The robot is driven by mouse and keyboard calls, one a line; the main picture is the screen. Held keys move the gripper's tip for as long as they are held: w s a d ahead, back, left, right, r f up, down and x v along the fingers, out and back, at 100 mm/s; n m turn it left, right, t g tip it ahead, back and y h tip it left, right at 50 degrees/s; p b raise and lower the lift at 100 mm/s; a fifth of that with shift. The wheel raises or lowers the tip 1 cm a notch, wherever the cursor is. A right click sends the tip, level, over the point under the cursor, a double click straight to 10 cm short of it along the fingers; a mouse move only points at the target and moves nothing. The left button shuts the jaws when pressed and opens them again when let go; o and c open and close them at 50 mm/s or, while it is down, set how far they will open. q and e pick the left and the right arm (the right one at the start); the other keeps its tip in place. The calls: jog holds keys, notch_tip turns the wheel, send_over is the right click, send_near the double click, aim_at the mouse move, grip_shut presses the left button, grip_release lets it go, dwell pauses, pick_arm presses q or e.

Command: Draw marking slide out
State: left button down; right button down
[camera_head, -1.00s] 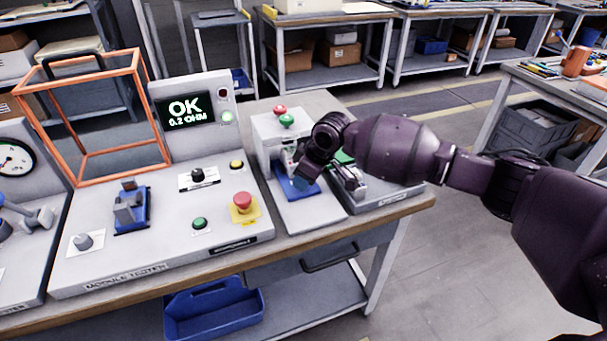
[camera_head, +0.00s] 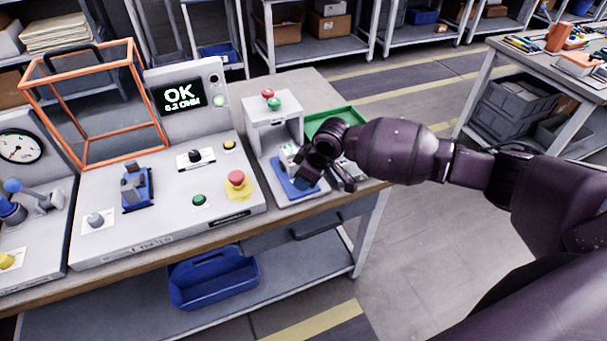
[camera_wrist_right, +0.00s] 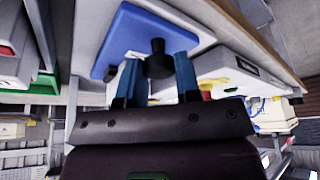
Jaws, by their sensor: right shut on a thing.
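The marking slide (camera_head: 291,188) is a blue plate on the grey base of the marking press (camera_head: 273,128), which has a red and a green button on top. In the head view the slide lies in front of the press housing, partly hidden by my right gripper (camera_head: 308,172). In the right wrist view the blue slide (camera_wrist_right: 130,38) carries a black knob (camera_wrist_right: 158,60). My right gripper (camera_wrist_right: 159,75) is shut on this knob, its blue fingers on either side. My left gripper is not in view.
Left of the press stands the module tester (camera_head: 150,215) with an OK display and an orange frame guard (camera_head: 85,100). A green tray (camera_head: 338,121) lies behind my right gripper. A blue tote (camera_head: 213,278) sits on the shelf below. The aisle floor at right is clear.

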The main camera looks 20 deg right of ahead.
jog(key=shift+s+f, duration=0.1)
jog(key=shift+s, duration=0.05)
jog(key=c, duration=0.8)
grip_release()
jog(key=shift+s, duration=0.15)
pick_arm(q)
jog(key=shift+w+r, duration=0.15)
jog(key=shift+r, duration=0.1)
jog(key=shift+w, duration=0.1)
pick_arm(e)
jog(key=shift+d+r, duration=0.15)
jog(key=shift+r, duration=0.4)
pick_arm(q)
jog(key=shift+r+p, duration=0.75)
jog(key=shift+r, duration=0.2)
pick_arm(e)
jog(key=v, duration=1)
jog(key=shift+f, duration=0.1)
